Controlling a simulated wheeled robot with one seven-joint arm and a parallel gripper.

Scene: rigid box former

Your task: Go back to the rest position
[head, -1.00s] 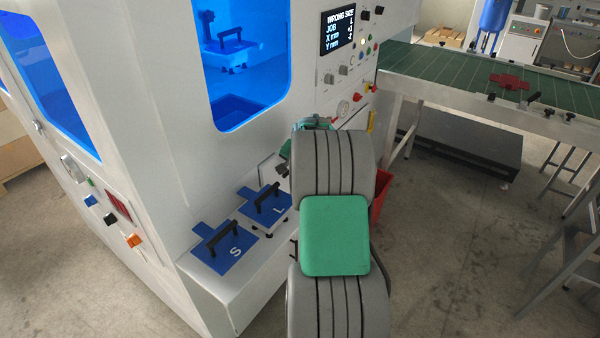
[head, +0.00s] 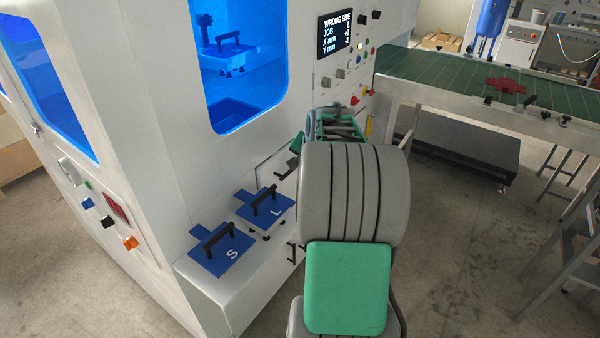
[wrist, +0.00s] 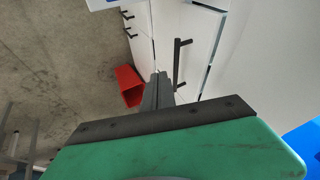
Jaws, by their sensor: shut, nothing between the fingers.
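My gripper (wrist: 160,88) shows in the wrist view with its dark fingers together and nothing between them. It points toward the white lower cabinet front, apart from any blue plate. In the head view my grey and green arm rises in front of the machine's right side and hides most of the gripper. The blue plate marked S (head: 222,250) and the blue plate marked L (head: 264,209), each with a black handle, lie on the white ledge left of my arm. The machine's screen (head: 341,32) reads WRONG SIZE, with JOB, X mm and Y mm lines.
Another handled plate (head: 230,45) hangs inside the blue-lit window. A green conveyor (head: 440,75) with a flat red cross-shaped piece (head: 505,85) stands at the right. A red bin (wrist: 128,86) stands on the floor beside the cabinet.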

